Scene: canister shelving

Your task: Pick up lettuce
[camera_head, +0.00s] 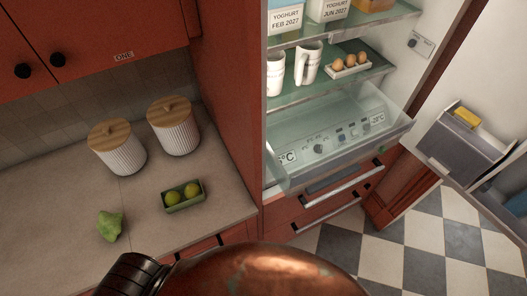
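The lettuce (110,226) is a small, lumpy green shape lying on the beige countertop (60,222), at lower left in the head view. It sits near the counter's front edge, apart from the other items. Neither of my grippers shows in this view. A copper and black part of my own body fills the bottom middle and hides some of the counter front and floor.
A green tray (183,204) with two yellow-green fruits stands right of the lettuce. Two white ribbed canisters with wooden lids, one left (122,157) and one right (177,137), stand behind. The open fridge (257,120) holds yoghurt, mugs and eggs. Its door (440,85) opens right.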

